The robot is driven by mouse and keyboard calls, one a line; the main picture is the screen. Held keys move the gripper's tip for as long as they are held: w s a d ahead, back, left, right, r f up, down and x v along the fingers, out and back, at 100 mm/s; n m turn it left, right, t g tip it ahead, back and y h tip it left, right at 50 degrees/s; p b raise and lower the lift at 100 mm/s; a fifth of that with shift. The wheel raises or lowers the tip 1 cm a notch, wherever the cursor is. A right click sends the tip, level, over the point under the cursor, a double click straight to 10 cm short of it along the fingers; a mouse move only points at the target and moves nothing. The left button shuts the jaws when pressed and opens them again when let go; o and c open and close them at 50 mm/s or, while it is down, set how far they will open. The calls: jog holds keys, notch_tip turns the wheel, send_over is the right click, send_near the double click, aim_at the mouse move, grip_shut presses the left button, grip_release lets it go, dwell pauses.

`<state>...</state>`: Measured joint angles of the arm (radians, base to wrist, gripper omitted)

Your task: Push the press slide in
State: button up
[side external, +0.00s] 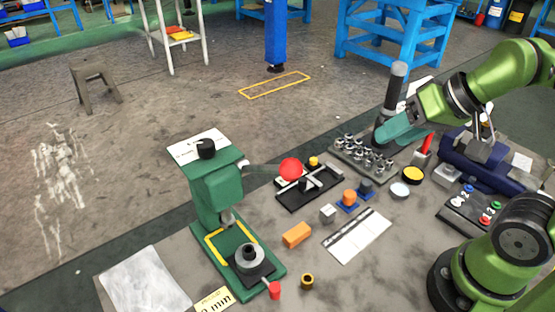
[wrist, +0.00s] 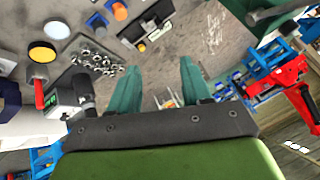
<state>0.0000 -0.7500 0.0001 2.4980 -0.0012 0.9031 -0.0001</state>
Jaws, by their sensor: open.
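A green press (side external: 215,190) stands at the left of the bench in the side external view. At its base is a dark slide plate (side external: 262,273) that carries a grey round part (side external: 249,257). A red knob (side external: 274,290) sits at the plate's front end. The slide sticks out toward the front of the press base. My gripper (side external: 382,137) is far to the right of the press, above the back of the bench near the bolt tray. In the wrist view its two teal fingers (wrist: 157,78) are apart with nothing held.
A bolt tray (side external: 365,155) and a dark upright post (side external: 397,90) are near my gripper. A red ball (side external: 291,169) on a black stand, an orange block (side external: 297,235) and a white ruled card (side external: 357,236) lie between it and the press. A small yellow-topped ring (side external: 307,281) is right of the knob.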

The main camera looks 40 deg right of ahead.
notch_tip(320, 180, up, 5)
jog(key=a+n+g+h, duration=0.1)
jog(key=a+n, duration=0.6)
jog(key=w+a+r+n+g+h, duration=0.1)
jog(key=a+n+g, duration=0.1)
jog(key=a+n, duration=0.4)
jog(key=w+a+r+n+g+h, duration=0.1)
jog(key=a+n+g, duration=0.1)
jog(key=a+n, duration=0.5)
jog(key=shift+w+a+n+h, duration=0.1)
jog(key=shift+a+n+h, duration=0.2)
jog(key=shift+n+h, duration=0.1)
jog(key=s+a+f+n+h, duration=0.2)
jog(key=s+a+n, duration=0.3)
jog(key=a+n, duration=0.5)
jog(key=m, duration=0.2)
send_near(274, 288)
jog(key=x, duration=0.9)
grip_shut()
